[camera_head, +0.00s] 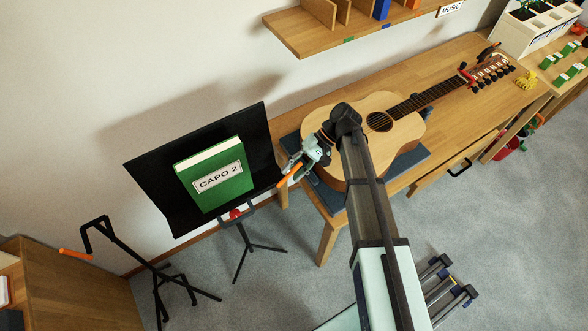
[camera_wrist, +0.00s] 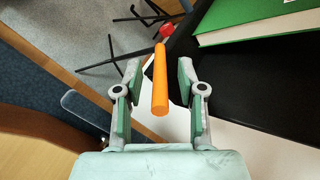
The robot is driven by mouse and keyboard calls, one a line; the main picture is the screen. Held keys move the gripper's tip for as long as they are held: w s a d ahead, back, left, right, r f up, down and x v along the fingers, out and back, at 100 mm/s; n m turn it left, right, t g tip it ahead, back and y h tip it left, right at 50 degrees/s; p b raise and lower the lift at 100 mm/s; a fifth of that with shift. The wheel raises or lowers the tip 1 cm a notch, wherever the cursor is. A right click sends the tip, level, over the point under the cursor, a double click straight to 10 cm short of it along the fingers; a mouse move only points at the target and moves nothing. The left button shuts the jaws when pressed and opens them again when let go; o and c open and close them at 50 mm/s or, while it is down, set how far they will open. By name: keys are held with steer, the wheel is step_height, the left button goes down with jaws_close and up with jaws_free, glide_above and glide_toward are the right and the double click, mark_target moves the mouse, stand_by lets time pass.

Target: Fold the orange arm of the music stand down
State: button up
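The black music stand (camera_head: 142,170) stands by the wall and holds a green book labelled CAPO 2 (camera_head: 216,176). Its orange arm (camera_head: 290,177) sticks out at the stand's right edge, tilted up. In the wrist view the orange arm (camera_wrist: 160,85) lies lengthwise between my two fingers, with a gap on each side. My gripper (camera_head: 294,165) is open around it, and the fingers do not appear to touch it. A red knob (camera_head: 235,214) is below the desk of the stand; a red part also shows in the wrist view (camera_wrist: 167,30).
An acoustic guitar (camera_head: 350,112) lies on a blue mat (camera_head: 408,160) on the wooden bench (camera_head: 462,60), close by my gripper. A black stand with an orange tip (camera_head: 75,254) is at the lower left. A wooden shelf (camera_head: 350,35) hangs above.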

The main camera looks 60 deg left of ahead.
steer(key=v, duration=1.2)
steer(key=shift+w, duration=0.1)
steer(key=shift+f, duration=0.1)
